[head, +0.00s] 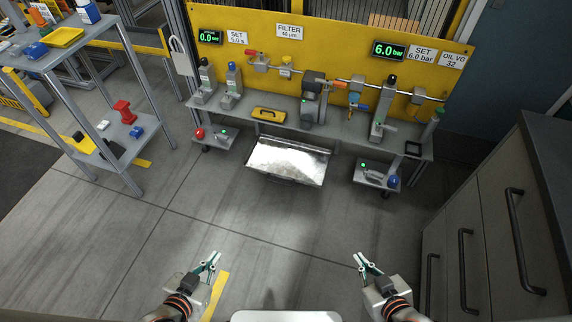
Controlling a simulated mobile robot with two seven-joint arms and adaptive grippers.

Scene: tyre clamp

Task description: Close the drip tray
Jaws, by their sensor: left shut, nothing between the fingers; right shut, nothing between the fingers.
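The drip tray (287,162) is a shiny metal tray under the middle of the grey workbench. It sticks out toward me from below the bench top, with a dark handle at its front edge. My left gripper (213,257) is shut and empty, low over the floor, in front and to the left of the tray. My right gripper (360,258) is shut and empty, in front and to the right of it. Both are well apart from the tray.
The workbench (340,132) carries several devices before a yellow panel (330,55). Small side shelves with a red ball (198,134) and a blue ball (393,181) flank the tray. A grey cabinet (495,215) stands right, a shelf rack (100,135) left. The floor between is clear.

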